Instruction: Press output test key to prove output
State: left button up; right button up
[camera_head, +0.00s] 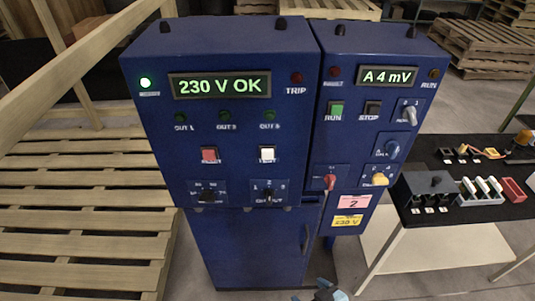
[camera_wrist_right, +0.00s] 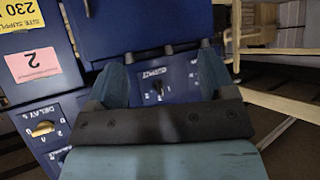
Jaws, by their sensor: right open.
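The blue control cabinet (camera_head: 222,140) stands upright in the middle of the head view. Its display (camera_head: 220,85) reads "230 V OK". A white square key (camera_head: 267,154) and a red square key (camera_head: 209,155) sit below a row of dark output lamps (camera_head: 225,115). An output selector (camera_head: 268,194) is below the white key; it shows upside down between my fingers in the wrist view (camera_wrist_right: 158,88). My right gripper (camera_head: 325,291) is at the bottom edge of the head view, low before the cabinet. In the wrist view its fingers (camera_wrist_right: 162,72) are apart and empty. My left gripper is out of view.
A second blue panel (camera_head: 375,115) reads "A 4 mV" and carries a red lever (camera_head: 330,182) and a yellow knob (camera_head: 380,180). A table (camera_head: 455,215) with small parts stands right. Wooden slats (camera_head: 80,220) fill the left.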

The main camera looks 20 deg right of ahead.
grip_shut()
dwell(0.3)
dwell(1.5)
